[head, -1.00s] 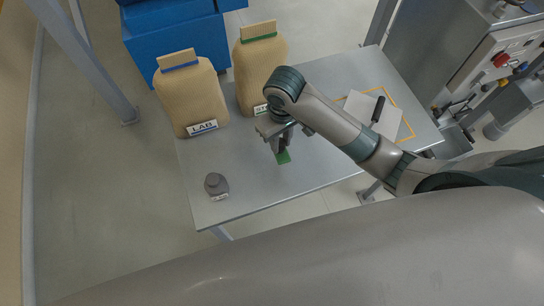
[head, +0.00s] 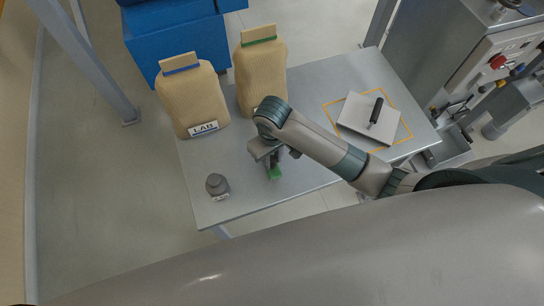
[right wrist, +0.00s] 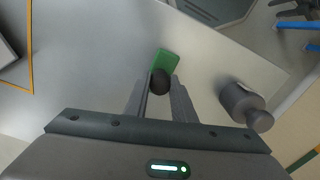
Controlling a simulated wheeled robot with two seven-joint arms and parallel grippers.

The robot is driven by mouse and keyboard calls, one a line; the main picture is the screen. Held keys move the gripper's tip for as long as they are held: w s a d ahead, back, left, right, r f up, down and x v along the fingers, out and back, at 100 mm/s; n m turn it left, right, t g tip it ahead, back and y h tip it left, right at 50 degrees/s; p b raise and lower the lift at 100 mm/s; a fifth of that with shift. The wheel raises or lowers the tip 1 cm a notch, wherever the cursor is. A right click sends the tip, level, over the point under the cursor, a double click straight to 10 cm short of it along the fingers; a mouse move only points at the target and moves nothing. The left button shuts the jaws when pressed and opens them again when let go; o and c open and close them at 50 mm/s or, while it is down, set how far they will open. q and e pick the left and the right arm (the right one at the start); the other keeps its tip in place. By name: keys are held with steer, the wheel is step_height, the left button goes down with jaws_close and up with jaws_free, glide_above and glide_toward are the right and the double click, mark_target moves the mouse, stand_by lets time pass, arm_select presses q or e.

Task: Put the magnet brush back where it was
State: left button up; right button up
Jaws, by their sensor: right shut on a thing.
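The magnet brush, which I take to be the green piece with a dark round knob (head: 275,173), is in my right gripper (head: 273,160) over the front middle of the grey table. In the right wrist view the brush's green part (right wrist: 166,60) sticks out beyond the fingertips (right wrist: 160,88), which are shut on it at the dark knob. I cannot tell whether the brush touches the table. My left gripper is not in view.
A small grey labelled bottle (head: 217,186) stands left of the gripper. Two tan sacks (head: 192,100) (head: 262,80) stand at the back. A pale plate with a black handle (head: 356,122) lies within an orange outline (head: 411,132) at right. Bare table (head: 315,85) lies between.

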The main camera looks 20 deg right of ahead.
steer(key=shift+f, duration=0.3)
steer(key=o, duration=1)
steer(key=shift+c, duration=0.2)
steer(key=shift+r+b, duration=0.3)
steer(key=shift+r, duration=0.3)
step_height(320, 180, up, 4)
steer(key=shift+f+b, duration=0.1)
steer(key=shift+b, duration=0.55)
step_height(320, 180, up, 4)
steer(key=shift+w+r+p, duration=0.1)
steer(key=shift+r+p, duration=0.1)
steer(key=shift+p, duration=0.65)
steer(key=shift+r, duration=1.3)
